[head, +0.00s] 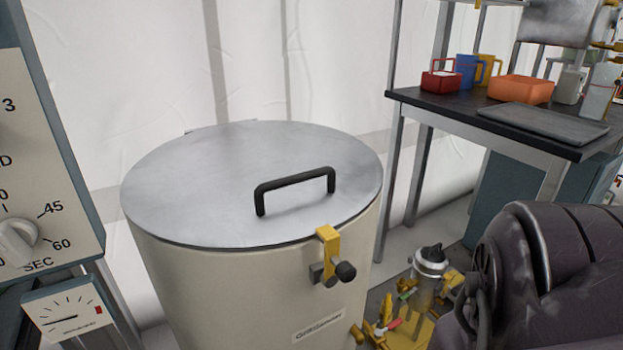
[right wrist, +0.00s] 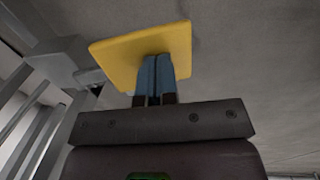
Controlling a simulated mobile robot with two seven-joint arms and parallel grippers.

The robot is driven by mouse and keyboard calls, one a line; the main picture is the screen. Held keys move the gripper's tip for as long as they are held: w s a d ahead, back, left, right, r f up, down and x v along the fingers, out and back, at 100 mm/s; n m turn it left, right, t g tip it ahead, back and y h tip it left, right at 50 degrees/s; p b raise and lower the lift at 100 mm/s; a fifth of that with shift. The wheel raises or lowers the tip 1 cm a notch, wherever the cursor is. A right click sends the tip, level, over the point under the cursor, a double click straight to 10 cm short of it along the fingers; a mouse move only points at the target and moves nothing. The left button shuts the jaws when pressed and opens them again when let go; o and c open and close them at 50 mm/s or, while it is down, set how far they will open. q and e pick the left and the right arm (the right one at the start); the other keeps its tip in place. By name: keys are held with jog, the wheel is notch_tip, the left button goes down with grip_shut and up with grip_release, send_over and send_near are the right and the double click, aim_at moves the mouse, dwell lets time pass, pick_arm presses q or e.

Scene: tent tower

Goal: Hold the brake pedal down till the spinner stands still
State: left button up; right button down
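The spinner is a large cream drum (head: 260,290) with a flat round metal lid (head: 210,185) that is down on it. The lid has a black handle (head: 295,188), and a yellow latch (head: 328,252) sits at its front rim. The inside is hidden, so I cannot see whether it turns. A yellow pedal plate (right wrist: 115,58) shows in the right wrist view. My right gripper (right wrist: 155,62) has its blue fingers together, with the tips at the plate. I cannot tell how far the plate is pressed. My left gripper is out of view.
A timer panel (head: 50,140) and a small dial gauge (head: 68,308) stand at the left. A dark-topped table (head: 430,103) with cups and a grey tray (head: 545,124) is at the back right. Grey metal bars (right wrist: 35,110) are left of the pedal.

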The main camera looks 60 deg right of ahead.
jog(key=shift+r+p, duration=0.6)
jog(key=shift+r, duration=0.15)
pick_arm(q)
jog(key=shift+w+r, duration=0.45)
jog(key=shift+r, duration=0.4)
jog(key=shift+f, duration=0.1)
pick_arm(e)
jog(key=shift+w+d+r, duration=0.1)
jog(key=shift+r, duration=0.25)
pick_arm(q)
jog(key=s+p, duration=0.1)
jog(key=p, duration=0.2)
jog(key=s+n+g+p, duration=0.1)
jog(key=p, duration=0.3)
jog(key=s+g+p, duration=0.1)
jog(key=p, duration=0.2)
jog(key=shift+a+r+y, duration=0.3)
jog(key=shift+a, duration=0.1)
pick_arm(e)
notch_tip(320, 180, up, 19)
jog(key=shift+s+r, duration=0.15)
jog(key=shift+s, duration=0.05)
